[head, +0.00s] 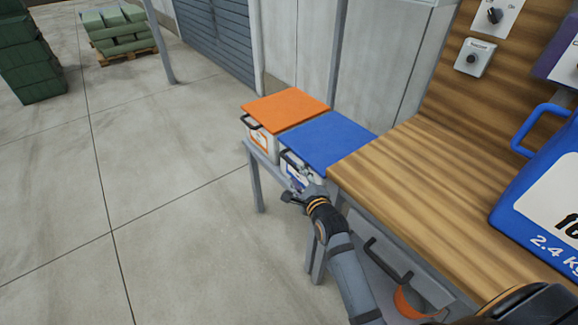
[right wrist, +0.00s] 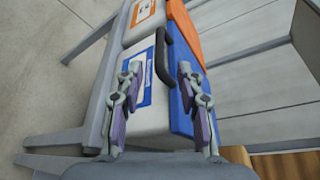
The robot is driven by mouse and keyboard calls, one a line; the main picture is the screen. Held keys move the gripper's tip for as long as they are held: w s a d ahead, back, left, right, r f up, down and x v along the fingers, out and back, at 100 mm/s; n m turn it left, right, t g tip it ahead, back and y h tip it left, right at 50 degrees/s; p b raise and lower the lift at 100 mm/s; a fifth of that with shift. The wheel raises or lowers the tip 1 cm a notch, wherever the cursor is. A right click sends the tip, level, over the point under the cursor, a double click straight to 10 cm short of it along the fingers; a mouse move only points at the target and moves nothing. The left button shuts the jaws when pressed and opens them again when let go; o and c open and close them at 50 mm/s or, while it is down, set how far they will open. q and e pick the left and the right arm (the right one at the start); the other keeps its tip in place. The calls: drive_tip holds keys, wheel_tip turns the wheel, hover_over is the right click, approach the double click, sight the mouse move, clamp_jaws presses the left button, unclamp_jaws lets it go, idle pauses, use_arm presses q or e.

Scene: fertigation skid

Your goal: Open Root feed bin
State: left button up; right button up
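Two white bins stand side by side on a grey stand, one with an orange lid (head: 285,108) and one with a blue lid (head: 328,140). Both lids are down. I cannot read which label says Root feed. My right gripper (head: 300,184) is at the front of the blue-lidded bin. In the right wrist view my right gripper (right wrist: 158,75) is open, its fingers on either side of the bin's black handle (right wrist: 165,60), not closed on it. The blue label (right wrist: 135,80) is partly hidden by a finger. My left gripper is not in view.
A wooden worktop (head: 430,185) adjoins the blue-lidded bin on the right, with a blue jug (head: 540,185) on it. A wall panel with knobs rises behind. Below the worktop is an orange object (head: 408,302).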

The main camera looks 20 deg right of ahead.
sight(291, 165)
drive_tip(key=b+x, duration=0.1)
drive_tip(key=x, duration=0.9)
clamp_jaws()
